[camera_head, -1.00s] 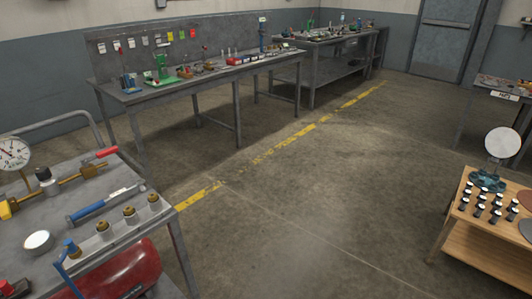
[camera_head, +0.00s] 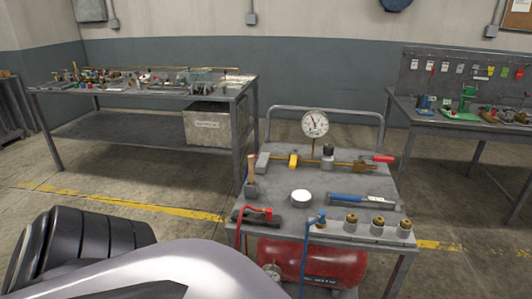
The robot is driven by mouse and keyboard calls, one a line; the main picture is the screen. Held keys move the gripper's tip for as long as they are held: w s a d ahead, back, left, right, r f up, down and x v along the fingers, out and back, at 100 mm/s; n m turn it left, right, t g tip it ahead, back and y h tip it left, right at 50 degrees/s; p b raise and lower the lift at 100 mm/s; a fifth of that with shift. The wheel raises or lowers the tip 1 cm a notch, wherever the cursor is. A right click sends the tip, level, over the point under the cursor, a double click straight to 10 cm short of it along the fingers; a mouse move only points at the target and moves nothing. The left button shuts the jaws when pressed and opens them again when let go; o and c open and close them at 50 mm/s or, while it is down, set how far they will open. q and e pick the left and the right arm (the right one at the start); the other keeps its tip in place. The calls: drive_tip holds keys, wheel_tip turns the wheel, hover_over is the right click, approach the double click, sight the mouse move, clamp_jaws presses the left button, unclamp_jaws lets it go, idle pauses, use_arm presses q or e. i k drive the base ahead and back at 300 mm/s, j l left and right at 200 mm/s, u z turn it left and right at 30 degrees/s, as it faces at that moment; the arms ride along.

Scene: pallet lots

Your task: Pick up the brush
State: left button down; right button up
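I cannot make out a brush for certain in this view. An upright tool with a wooden handle (camera_head: 251,169) and a grey block at its foot stands at the left edge of the grey cart (camera_head: 340,236); what it is, I cannot tell. The far left workbench (camera_head: 70,91) carries many small items, too small to identify. Neither of my grippers shows; only a pale, dark-ribbed part of my own body fills the lower left.
The cart also holds a pressure gauge (camera_head: 315,123), a blue-handled tool (camera_head: 362,199), brass fittings (camera_head: 377,222) and a red tank (camera_head: 318,262) below. A metal box (camera_head: 208,126) sits under the left bench. Another bench (camera_head: 440,119) stands at right. Floor is open before the left bench.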

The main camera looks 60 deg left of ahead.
sight(250, 158)
drive_tip(key=u, duration=1.95)
